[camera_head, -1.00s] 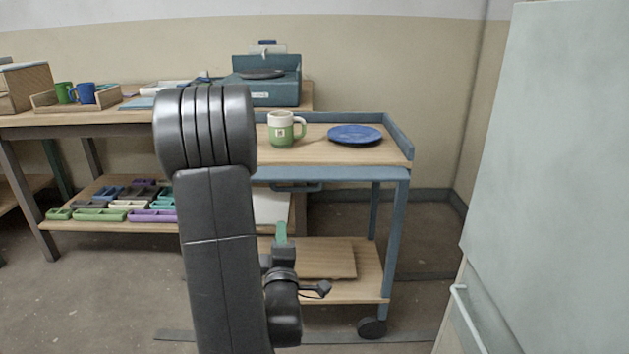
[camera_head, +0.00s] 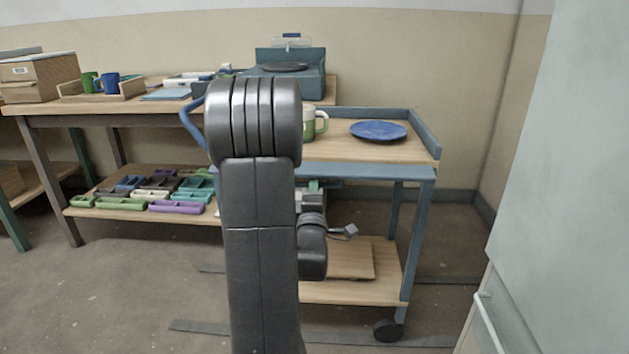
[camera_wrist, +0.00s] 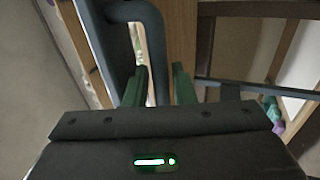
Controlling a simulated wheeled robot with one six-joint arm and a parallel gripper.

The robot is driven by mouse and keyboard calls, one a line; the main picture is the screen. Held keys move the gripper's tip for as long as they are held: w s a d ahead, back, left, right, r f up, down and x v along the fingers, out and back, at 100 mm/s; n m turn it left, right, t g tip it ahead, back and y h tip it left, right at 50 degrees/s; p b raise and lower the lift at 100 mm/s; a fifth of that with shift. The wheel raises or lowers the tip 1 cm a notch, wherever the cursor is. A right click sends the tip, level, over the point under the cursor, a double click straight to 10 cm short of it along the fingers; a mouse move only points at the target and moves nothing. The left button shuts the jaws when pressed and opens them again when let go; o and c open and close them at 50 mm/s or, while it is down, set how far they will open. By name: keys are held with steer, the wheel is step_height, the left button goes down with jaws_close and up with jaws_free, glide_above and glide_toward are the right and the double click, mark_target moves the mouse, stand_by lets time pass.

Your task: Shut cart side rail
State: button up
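The cart (camera_head: 425,178) has a blue frame and a wooden top, with raised blue rails along the back and right side (camera_head: 424,132). A blue bar hangs under the front edge, largely hidden by my arm. My gripper (camera_head: 314,186) is just below that front edge, mostly hidden behind my wrist. In the wrist view my gripper (camera_wrist: 159,86) is open, its two green fingers apart. A blue-grey looped handle (camera_wrist: 153,45) runs down toward the gap between them; I cannot tell whether they touch it.
A blue plate (camera_head: 379,131) and a green-and-white mug (camera_head: 311,124), partly hidden, stand on the cart top. A workbench (camera_head: 150,113) is at the left, with several coloured trays on its lower shelf. A pale cabinet (camera_head: 560,180) stands close at right.

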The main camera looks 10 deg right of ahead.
steer(key=shift+x, duration=0.95)
jaws_close()
